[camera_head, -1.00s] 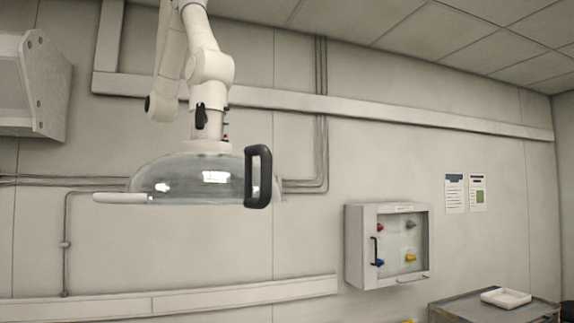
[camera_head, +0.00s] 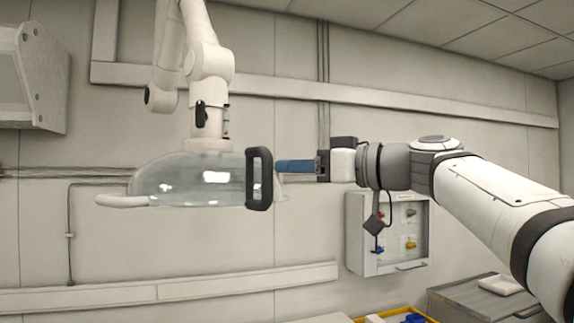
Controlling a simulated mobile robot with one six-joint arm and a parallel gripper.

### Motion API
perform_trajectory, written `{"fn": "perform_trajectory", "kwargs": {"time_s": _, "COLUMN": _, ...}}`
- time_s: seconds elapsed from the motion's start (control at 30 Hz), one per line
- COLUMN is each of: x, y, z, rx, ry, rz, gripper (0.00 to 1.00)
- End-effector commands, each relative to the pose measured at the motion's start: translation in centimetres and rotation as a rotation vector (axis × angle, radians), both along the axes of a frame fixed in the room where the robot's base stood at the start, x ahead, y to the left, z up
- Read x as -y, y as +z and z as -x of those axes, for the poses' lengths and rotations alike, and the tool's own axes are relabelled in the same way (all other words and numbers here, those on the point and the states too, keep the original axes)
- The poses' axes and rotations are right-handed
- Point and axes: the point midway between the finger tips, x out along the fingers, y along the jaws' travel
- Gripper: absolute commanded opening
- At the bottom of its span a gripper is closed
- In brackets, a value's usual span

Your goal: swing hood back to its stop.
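The hood (camera_head: 190,181) is a clear dome that hangs from a white jointed wall arm (camera_head: 209,65) on the left. Its black loop handle (camera_head: 259,178) stands upright on the dome's right side. My gripper (camera_head: 282,167) comes in from the right, level with the handle's upper half. Its blue fingers point left and their tips end at or just behind the handle's right edge. I cannot tell whether they touch it. The fingers show side-on as one blue bar, so their opening is hidden.
A wall cabinet (camera_head: 360,240) with coloured knobs hangs behind my arm. A grey cart (camera_head: 462,302) with a white tray (camera_head: 497,285) stands at lower right. A yellow-edged bin (camera_head: 432,319) shows at the bottom. A beige wall box (camera_head: 38,85) is at upper left.

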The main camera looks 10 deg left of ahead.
Motion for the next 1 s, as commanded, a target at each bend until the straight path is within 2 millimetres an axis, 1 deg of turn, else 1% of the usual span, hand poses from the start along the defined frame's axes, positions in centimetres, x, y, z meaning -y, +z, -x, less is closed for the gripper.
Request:
{"fn": "perform_trajectory", "kwargs": {"time_s": 0.03, "x": -0.8, "y": 0.3, "z": -0.2, "rx": -0.003, "ry": 0.004, "rz": 0.001, "gripper": 0.39}}
{"fn": "perform_trajectory", "kwargs": {"time_s": 0.2, "x": -3.5, "y": 0.3, "z": -1.1, "rx": -0.005, "ry": 0.002, "rz": 0.002, "gripper": 0.39}}
{"fn": "perform_trajectory", "kwargs": {"time_s": 0.3, "x": -4.8, "y": 0.2, "z": -1.7, "rx": -0.006, "ry": 0.001, "rz": 0.003, "gripper": 0.39}}
{"fn": "perform_trajectory", "kwargs": {"time_s": 0.4, "x": -5.6, "y": 0.1, "z": -2.0, "rx": -0.005, "ry": -0.001, "rz": 0.002, "gripper": 0.39}}
{"fn": "perform_trajectory", "kwargs": {"time_s": 0.53, "x": -6.2, "y": 0.0, "z": -2.1, "rx": -0.003, "ry": -0.002, "rz": 0.003, "gripper": 0.39}}
{"fn": "perform_trajectory", "kwargs": {"time_s": 0.77, "x": -6.2, "y": -0.1, "z": -2.2, "rx": -0.004, "ry": -0.004, "rz": 0.004, "gripper": 0.39}}
{"fn": "perform_trajectory", "kwargs": {"time_s": 1.0, "x": -6.1, "y": -0.1, "z": -2.2, "rx": -0.004, "ry": -0.004, "rz": 0.004, "gripper": 0.19}}
